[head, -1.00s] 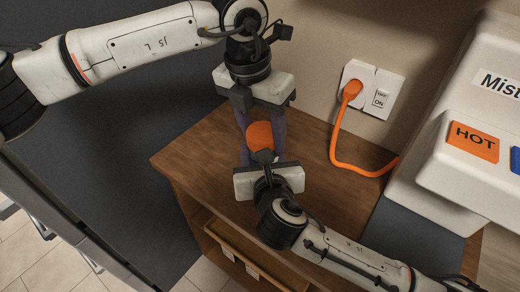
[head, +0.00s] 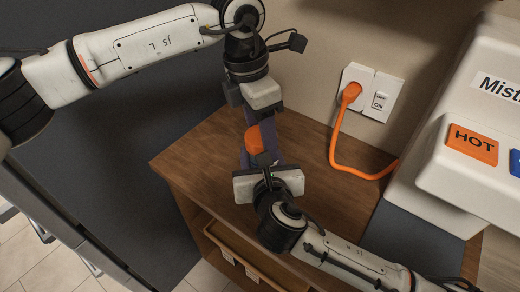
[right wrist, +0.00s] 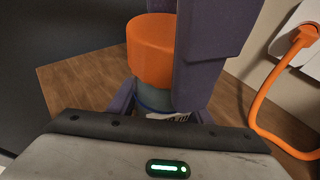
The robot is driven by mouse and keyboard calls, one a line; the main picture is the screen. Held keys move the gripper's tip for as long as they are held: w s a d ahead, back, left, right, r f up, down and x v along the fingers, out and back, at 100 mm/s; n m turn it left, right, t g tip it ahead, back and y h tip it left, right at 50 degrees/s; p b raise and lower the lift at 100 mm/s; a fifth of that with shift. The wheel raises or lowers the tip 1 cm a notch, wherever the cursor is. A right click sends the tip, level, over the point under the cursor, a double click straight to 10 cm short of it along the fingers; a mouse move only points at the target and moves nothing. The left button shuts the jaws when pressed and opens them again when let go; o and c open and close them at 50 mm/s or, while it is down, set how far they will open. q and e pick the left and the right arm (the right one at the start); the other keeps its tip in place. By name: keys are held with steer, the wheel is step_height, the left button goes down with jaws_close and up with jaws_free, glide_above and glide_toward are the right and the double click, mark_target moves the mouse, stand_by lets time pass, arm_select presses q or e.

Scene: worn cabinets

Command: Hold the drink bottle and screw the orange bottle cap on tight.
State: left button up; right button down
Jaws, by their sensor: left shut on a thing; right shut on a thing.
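The orange bottle cap (head: 253,140) sits on top of the drink bottle. In the right wrist view the cap (right wrist: 151,50) looks level, above the grey-green drink bottle (right wrist: 154,98) with a strip of pale label. My left gripper (head: 261,137) comes down from above and is shut on the cap; one dark purple finger hides the cap's right side in the wrist view. My right gripper (head: 258,160) reaches in from below and is shut on the bottle, with a finger on each side (right wrist: 157,103). Most of the bottle is hidden. How tight the cap is cannot be seen.
The bottle is over a brown wooden cabinet top (head: 208,165). An orange cord (head: 337,150) runs from a wall socket (head: 384,95) across the top. A white machine with a HOT label (head: 472,144) stands at the right. The wood left of the grippers is clear.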

mark_target(257, 130)
arm_select(q)
steer(key=m, duration=0.4)
steer(key=shift+s+d+f+m+g, duration=0.15)
steer(key=shift+f+m+g, duration=0.1)
steer(key=shift+m+g, duration=0.15)
steer(key=m, duration=0.4)
steer(key=shift+g+y, duration=0.3)
jaws_close()
steer(key=o, duration=1.7)
jaws_free()
steer(key=shift+c, duration=0.2)
steer(key=shift+o, duration=0.3)
steer(key=shift+s, duration=0.1)
step_height(257, 130, up, 12)
steer(key=w+a, duration=0.1)
steer(key=shift+w+a+r, duration=0.15)
steer(key=shift+w+a, duration=0.05)
steer(key=shift+w, duration=0.2)
